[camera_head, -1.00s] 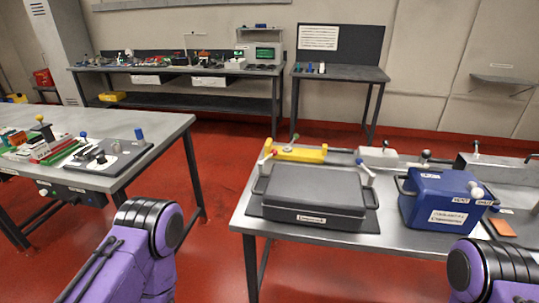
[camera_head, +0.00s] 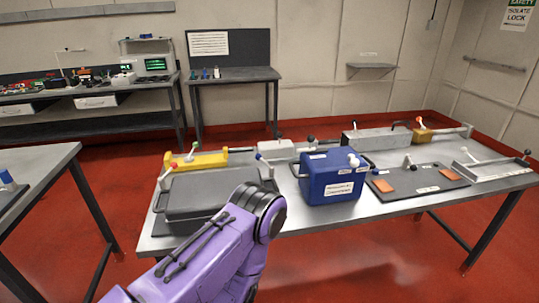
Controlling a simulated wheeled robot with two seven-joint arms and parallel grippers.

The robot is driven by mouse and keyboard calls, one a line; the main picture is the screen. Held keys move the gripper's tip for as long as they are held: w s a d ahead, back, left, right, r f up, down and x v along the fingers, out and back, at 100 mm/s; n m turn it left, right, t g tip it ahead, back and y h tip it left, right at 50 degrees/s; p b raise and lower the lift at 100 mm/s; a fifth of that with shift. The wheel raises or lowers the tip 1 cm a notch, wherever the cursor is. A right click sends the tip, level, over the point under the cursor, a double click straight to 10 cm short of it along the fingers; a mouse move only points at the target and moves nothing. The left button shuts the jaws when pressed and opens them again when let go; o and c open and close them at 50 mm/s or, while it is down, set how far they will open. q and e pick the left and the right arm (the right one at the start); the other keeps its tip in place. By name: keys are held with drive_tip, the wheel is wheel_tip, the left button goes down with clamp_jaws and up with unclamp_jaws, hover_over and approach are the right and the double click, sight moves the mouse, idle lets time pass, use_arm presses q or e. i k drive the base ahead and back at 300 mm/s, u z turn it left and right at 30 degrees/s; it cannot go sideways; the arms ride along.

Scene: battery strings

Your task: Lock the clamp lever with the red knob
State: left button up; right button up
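A small red knob (camera_head: 173,165) tops a short lever at the left side of a dark grey case (camera_head: 205,192). The case lies on a metal table, and whether the lever is locked is too small to tell. A lever with a blue knob (camera_head: 258,157) stands at the case's right side. My purple arm comes in from the lower left and covers the case's front right part. Neither gripper is in view.
A yellow fixture (camera_head: 195,160) with a green knob lies behind the case. A blue box (camera_head: 333,180) stands to its right. Farther right are a dark board (camera_head: 425,179) and a metal tray (camera_head: 495,168). Red floor lies between this table and another table (camera_head: 45,165).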

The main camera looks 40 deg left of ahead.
sight(161, 180)
drive_tip(key=z, duration=1.6)
drive_tip(key=k, duration=1.1)
drive_tip(key=u, duration=1.95)
